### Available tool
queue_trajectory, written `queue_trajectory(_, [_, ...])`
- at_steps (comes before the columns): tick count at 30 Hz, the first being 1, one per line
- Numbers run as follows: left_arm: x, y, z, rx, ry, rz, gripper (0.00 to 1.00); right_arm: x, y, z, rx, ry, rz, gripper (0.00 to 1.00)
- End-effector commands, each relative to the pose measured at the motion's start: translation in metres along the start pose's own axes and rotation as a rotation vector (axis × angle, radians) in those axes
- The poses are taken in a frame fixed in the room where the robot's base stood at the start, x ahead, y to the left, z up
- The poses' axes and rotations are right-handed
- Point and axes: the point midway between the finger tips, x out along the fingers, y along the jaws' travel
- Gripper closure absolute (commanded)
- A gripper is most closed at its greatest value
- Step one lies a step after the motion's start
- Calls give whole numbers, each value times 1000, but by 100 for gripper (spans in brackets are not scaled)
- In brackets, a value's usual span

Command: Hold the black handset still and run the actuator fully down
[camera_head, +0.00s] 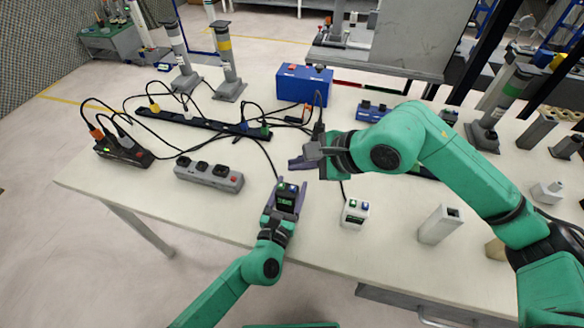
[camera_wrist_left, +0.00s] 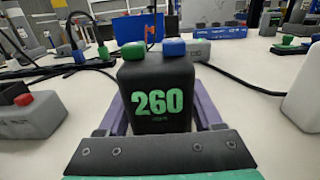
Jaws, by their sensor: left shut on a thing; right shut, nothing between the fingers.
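The black handset (camera_head: 286,199) stands upright near the table's front edge, with a green and a blue button on top. In the left wrist view, the handset (camera_wrist_left: 157,95) shows a green "260" on its front. My left gripper (camera_head: 287,191) is shut on it, purple fingers on both sides. My right gripper (camera_head: 298,163) is shut and empty, above the table beyond the handset and slightly right of it. Grey column actuators (camera_head: 228,62) stand at the back left, one with a yellow band. Which actuator belongs to the black handset cannot be told.
A white handset (camera_head: 355,213) with blue and green buttons stands to the right. A grey socket block (camera_head: 208,177) lies left. A blue box (camera_head: 304,84) and a long dark power strip (camera_head: 195,122) are behind, among loose cables. A pale block (camera_head: 440,224) stands right.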

Motion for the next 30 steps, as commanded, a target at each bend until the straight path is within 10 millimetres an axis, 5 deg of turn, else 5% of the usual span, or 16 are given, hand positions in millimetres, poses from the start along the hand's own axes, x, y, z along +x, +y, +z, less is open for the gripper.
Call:
queue_trajectory(1, [0, 0, 0, 0, 1, 0, 21, 0, 0, 0, 0, 0, 0, 100])
queue_trajectory(3, [0, 0, 0, 0, 0, 0, 0, 0, 0, 0, 0, 0, 0, 100])
queue_trajectory(13, [-10, 0, -1, 1, 2, 0, 0, 0, 0, 0, 0, 0, 0, 100])
queue_trajectory(24, [-102, 0, -2, 2, 4, -2, 0, 0, 0, 0, 0, 0, 0, 100])
queue_trajectory(30, [-120, 0, -1, 0, 2, -1, 0, 0, 0, 0, 0, 0, 0, 100])
